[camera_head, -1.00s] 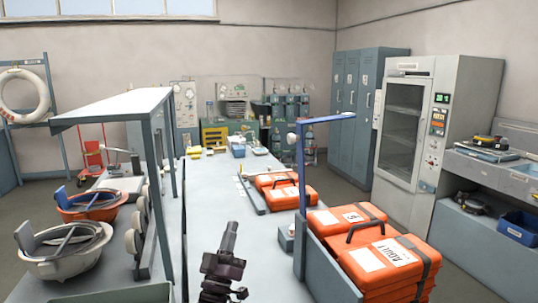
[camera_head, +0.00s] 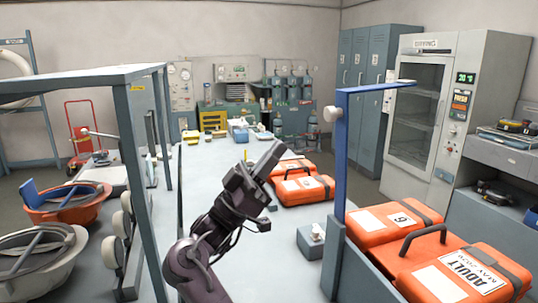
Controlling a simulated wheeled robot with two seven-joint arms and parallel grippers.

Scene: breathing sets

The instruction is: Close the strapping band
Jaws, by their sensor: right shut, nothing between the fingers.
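Orange cases with dark straps stand in two groups. One group (camera_head: 300,190) lies on the long grey table beyond my gripper. The nearer cases (camera_head: 455,272) sit at the lower right, one labelled ADULT, with a dark band (camera_head: 497,270) across it. I cannot tell which band the task means, or whether any is fastened. My right gripper (camera_head: 272,158) is shut and empty, raised over the table; in the picture its tip is just left of the far cases. My left gripper is not in view.
A blue post with a top arm (camera_head: 342,150) rises between the table and the near cases. A small grey box (camera_head: 312,240) sits on the table left of it. A grey shelf frame (camera_head: 125,120) and bowls (camera_head: 40,262) stand at left.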

